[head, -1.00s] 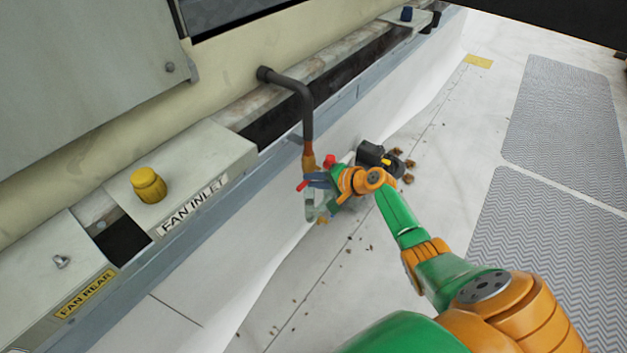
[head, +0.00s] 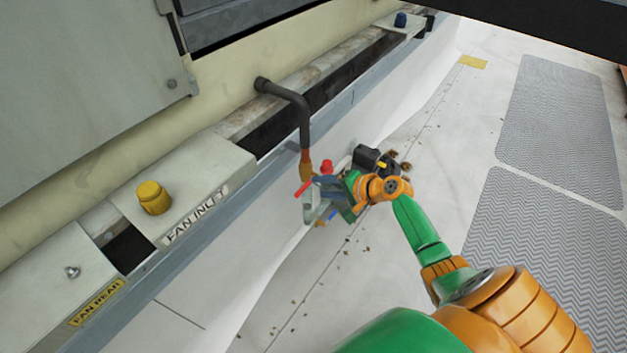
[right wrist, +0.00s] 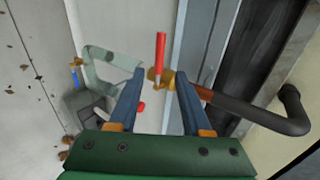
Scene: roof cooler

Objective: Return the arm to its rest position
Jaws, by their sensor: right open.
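My right gripper (head: 322,190) is beside the lower end of a dark bent pipe (head: 303,110), low along the cooler's side. In the right wrist view my right gripper (right wrist: 158,82) has its two blue fingers apart. A brass valve (right wrist: 165,77) with a red lever (right wrist: 160,50) shows beyond and between the fingertips, and nothing is clearly gripped. The red lever (head: 304,187) also shows in the head view, left of the gripper. My right arm reaches up from the bottom right. My left gripper is not in view.
A pale looped fitting (right wrist: 95,60) lies left of the fingers. Brown debris is scattered on the white roof. Grey ribbed mats (head: 558,110) lie clear at right.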

